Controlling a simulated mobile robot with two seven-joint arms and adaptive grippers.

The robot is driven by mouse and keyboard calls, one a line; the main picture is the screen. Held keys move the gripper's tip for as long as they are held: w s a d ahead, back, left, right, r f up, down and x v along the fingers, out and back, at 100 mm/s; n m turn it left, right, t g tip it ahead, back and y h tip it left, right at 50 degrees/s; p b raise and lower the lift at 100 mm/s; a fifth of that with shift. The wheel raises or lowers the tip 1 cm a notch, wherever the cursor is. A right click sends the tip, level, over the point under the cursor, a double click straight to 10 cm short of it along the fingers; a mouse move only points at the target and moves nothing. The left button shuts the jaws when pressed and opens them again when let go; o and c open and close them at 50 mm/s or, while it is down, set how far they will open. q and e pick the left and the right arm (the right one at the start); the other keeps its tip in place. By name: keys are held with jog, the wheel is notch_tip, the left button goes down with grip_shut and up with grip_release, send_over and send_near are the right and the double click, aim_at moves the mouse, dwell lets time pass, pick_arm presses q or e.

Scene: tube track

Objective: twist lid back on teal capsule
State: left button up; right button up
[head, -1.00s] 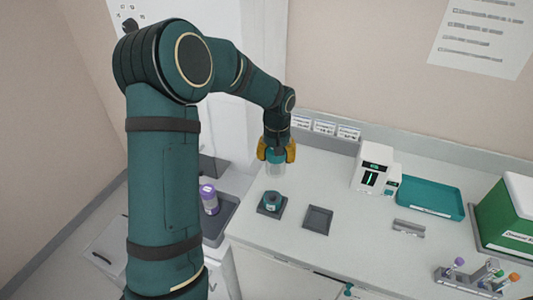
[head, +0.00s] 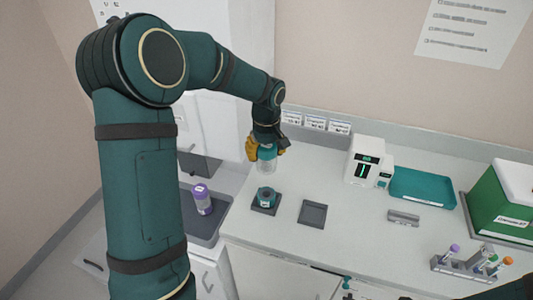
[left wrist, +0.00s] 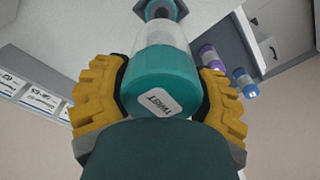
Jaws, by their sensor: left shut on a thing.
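My left gripper (head: 266,152) is shut on the teal lid (head: 267,153) of the capsule. In the left wrist view the yellow fingers of this gripper (left wrist: 160,95) press the lid (left wrist: 160,75) from both sides, and its label reads TWIST. A clear tube (head: 267,168) hangs below the lid. A teal base (head: 265,196) sits in a dark square holder (head: 258,209) on the counter. A gap shows between tube and base in the head view. My right gripper is not in view.
An empty dark square tray (head: 313,214) lies to the right of the holder. A purple-capped bottle (head: 202,200) stands in the grey basin at left. A white device (head: 364,162), teal tray (head: 422,188), green box (head: 503,212) and tube rack (head: 462,268) are farther right.

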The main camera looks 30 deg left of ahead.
pick_arm(q)
jog(key=n, duration=0.6)
jog(key=shift+s+n+b, duration=0.1)
jog(key=shift+n+b, duration=0.2)
jog(key=shift+b, duration=0.05)
jog(key=n, duration=0.6)
jog(key=shift+s+g, duration=0.15)
jog(key=shift+g, duration=0.15)
notch_tip(320, 180, down, 3)
jog(key=shift+r+n+b, duration=0.1)
jog(key=shift+n+b, duration=0.3)
jog(key=shift+b, duration=0.8)
jog(key=shift+f, duration=0.4)
jog(key=shift+f+b, duration=0.35)
jog(key=shift+b, duration=0.15)
jog(key=shift+f+b, duration=0.45)
jog(key=shift+f, duration=0.2)
jog(key=shift+f, duration=0.35)
jog(key=shift+f+b, duration=2)
jog(key=shift+f, duration=0.75)
